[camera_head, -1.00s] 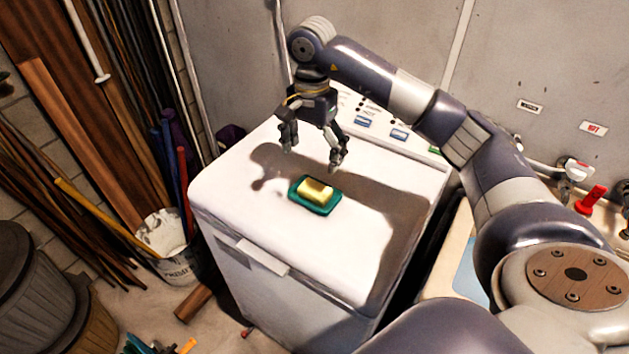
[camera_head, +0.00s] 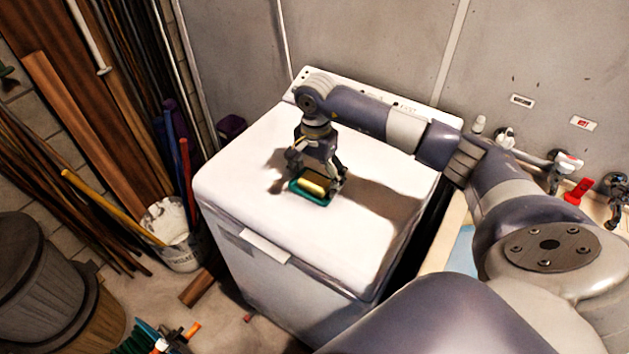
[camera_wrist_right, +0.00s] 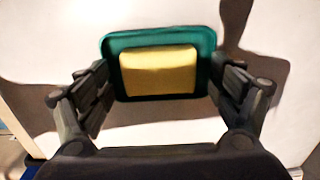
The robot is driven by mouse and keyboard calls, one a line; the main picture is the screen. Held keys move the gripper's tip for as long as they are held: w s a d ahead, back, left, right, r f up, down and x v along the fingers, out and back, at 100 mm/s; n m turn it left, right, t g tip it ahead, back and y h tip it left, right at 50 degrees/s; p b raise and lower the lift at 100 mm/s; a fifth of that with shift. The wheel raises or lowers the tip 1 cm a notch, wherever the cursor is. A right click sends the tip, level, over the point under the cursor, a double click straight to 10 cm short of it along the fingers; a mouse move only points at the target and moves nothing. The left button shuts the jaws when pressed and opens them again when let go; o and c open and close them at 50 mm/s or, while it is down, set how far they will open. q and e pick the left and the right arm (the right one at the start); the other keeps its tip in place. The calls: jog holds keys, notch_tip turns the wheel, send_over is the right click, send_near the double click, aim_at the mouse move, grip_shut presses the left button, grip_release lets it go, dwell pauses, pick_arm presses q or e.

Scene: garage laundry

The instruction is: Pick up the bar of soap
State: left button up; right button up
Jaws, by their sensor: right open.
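The yellow bar of soap (camera_head: 313,187) lies in a green soap dish (camera_head: 317,200) on top of a white washing machine. My right gripper (camera_head: 318,178) is down over the dish from above and behind it, hiding part of the soap. In the right wrist view the soap (camera_wrist_right: 158,71) sits in the green dish (camera_wrist_right: 122,42), and the open fingers of my right gripper (camera_wrist_right: 163,88) stand left and right of the dish's near part. The fingers do not grip the soap. My left gripper is out of view.
The washing machine top (camera_head: 250,205) is otherwise clear around the dish. Its control panel (camera_head: 375,95) rises at the back. A white bucket (camera_head: 178,240), wooden boards and poles stand to the left. Taps (camera_head: 565,165) are at the right.

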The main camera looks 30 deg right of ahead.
jog(key=shift+s, duration=0.1)
jog(key=c, duration=1.2)
jog(key=shift+r, duration=0.1)
